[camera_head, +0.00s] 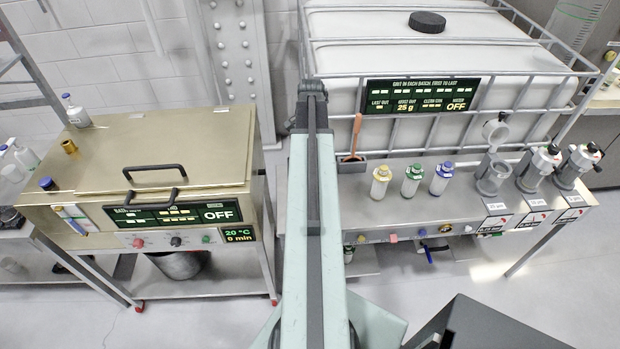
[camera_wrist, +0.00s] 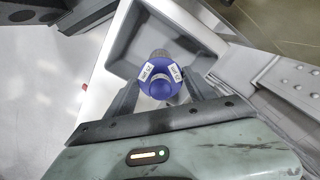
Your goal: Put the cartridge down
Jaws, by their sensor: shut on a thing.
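In the wrist view my gripper (camera_wrist: 161,94) is shut on a cartridge (camera_wrist: 157,80) with a blue cap and white labels. The cartridge is seen nearly end-on, so its lower part is mostly hidden. A grey tray (camera_wrist: 178,27) with raised walls lies beyond it; I cannot tell whether they touch. In the head view my arm runs up the middle and my gripper is hidden.
Three grey holders (camera_head: 493,175) with clamps stand at the bench's right. An orange-handled scoop (camera_head: 355,137) stands left of the cartridges. A large white tank (camera_head: 430,60) in a cage is behind.

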